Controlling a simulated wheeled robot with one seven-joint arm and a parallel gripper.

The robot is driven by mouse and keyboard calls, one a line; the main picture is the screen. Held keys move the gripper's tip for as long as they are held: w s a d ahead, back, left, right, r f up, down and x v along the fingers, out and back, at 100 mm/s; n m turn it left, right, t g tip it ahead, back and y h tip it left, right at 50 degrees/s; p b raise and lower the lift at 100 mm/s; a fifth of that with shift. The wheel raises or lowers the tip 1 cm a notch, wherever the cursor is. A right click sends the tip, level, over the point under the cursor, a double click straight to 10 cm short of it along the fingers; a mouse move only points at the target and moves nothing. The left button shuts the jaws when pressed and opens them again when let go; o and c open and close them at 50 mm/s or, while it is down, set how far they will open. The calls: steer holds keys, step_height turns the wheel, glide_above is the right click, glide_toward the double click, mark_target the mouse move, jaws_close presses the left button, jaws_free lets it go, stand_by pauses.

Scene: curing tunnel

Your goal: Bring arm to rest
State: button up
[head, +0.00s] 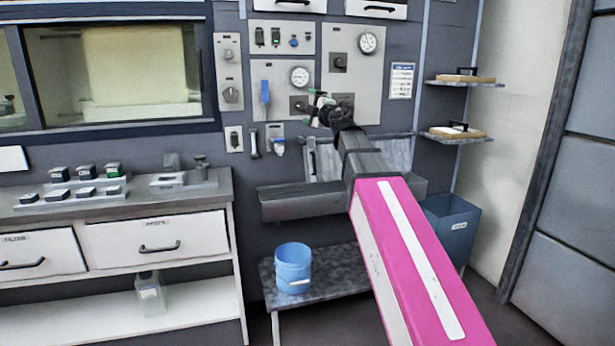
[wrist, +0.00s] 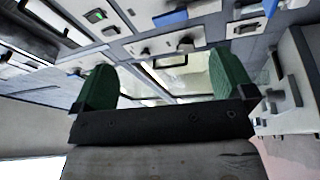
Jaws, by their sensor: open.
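My arm stretches out from the lower right of the head view toward the control panel wall. My gripper (head: 321,101) is at its far end, in front of the panel with the gauges and knobs, and looks small there. In the wrist view my gripper (wrist: 161,66) has its two green fingers wide apart with nothing between them. The wrist picture is tilted, with drawers and panels beyond the fingers. I cannot tell from the head view whether the fingers touch the panel.
A grey panel (head: 268,78) with a blue lever (head: 265,92) is just left of my gripper. A blue bucket (head: 293,268) stands on a low bench below my arm. A blue bin (head: 455,225) and two wall shelves (head: 464,84) are to the right. A counter (head: 120,200) is left.

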steer(key=s+d+f+m+g+h, duration=0.1)
steer(key=d+f+m+h, duration=0.45)
steer(key=f, duration=0.55)
steer(key=s+d+f+m+g+h, duration=0.1)
steer(key=d+f+m+h, duration=0.3)
steer(key=d+f+m, duration=0.5)
steer(key=s+d+f+m+g+h, duration=0.1)
steer(key=d+f+m+h, duration=0.35)
steer(key=f, duration=0.85)
steer(key=s+d+f+m+g, duration=0.1)
steer(key=s+f+g, duration=0.4)
steer(key=f, duration=0.4)
steer(key=s+d+f+m+g, duration=0.1)
steer(key=s+f+g, duration=0.2)
steer(key=s+f, duration=0.45)
steer(key=s+a+f+g+y, duration=0.1)
steer(key=s+f+g+y, duration=0.1)
steer(key=s+f, duration=0.3)
steer(key=s+a+f+m+g+y, duration=0.1)
steer(key=s+a+f+g, duration=0.1)
steer(key=s+f+g, duration=0.2)
steer(key=shift+s+a+f+y, duration=0.25)
steer(key=shift+s+f+y, duration=0.15)
steer(key=shift+s+f, duration=0.6)
